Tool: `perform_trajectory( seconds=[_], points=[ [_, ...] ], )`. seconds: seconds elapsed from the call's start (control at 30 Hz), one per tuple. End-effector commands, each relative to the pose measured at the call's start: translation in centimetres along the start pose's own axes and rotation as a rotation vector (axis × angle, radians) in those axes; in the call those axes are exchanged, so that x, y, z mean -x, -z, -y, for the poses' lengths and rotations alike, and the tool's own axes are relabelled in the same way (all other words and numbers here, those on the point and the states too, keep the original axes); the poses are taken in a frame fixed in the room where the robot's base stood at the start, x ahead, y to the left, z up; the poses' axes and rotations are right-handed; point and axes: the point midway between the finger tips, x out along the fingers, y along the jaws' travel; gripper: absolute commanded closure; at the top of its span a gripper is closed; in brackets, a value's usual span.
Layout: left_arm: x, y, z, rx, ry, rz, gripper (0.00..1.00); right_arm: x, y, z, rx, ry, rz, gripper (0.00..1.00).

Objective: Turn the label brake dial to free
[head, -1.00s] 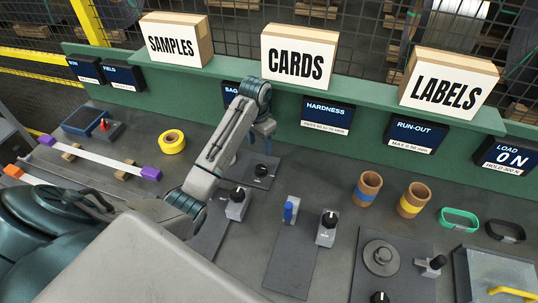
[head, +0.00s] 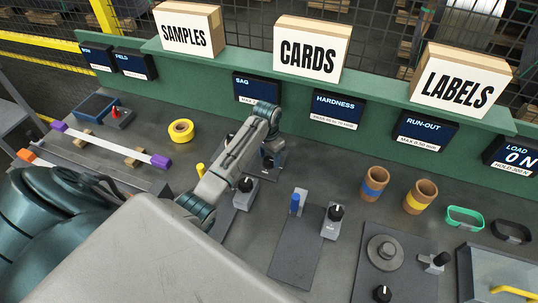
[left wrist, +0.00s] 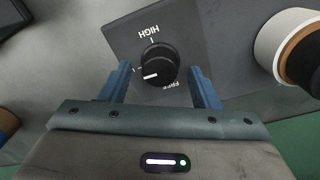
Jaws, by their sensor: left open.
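The brake dial (left wrist: 158,66) is a black knob on a dark grey plate (left wrist: 190,35) in the left wrist view. HIGH is printed above it and FREE at its lower right, both upside down. Its white pointer mark faces left, away from FREE. My left gripper (left wrist: 161,78) is open, with one blue finger on each side of the knob. I cannot tell whether they touch it. In the head view my left gripper (head: 271,158) is low over this plate (head: 262,174) and mostly hides the dial. My right gripper is not in view.
Other black knobs stand nearby on the bench, one on a grey block (head: 246,193) and one farther right (head: 334,213). A yellow tape roll (head: 181,131) lies to the left. The LABELS box (head: 458,80) is on the green shelf. A white ring (left wrist: 284,45) is beside the plate.

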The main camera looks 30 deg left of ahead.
Motion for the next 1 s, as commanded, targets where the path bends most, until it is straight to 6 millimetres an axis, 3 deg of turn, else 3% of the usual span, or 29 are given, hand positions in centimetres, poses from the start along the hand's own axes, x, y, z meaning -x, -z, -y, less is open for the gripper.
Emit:
perform_trajectory(
  seconds=[0.13,0.37,0.67,1.0],
  points=[
    [-0.01,0.0,-0.01,0.0,0.0,0.0,0.44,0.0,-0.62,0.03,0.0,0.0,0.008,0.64],
    [0.02,0.0,-0.01,0.0,0.0,0.0,0.88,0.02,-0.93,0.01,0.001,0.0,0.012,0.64],
    [0.04,-0.01,0.0,0.029,0.0,-0.001,0.88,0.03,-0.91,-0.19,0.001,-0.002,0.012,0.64],
    [0.08,-0.04,0.07,0.234,0.0,-0.01,0.88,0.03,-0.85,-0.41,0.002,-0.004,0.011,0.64]
  ],
)
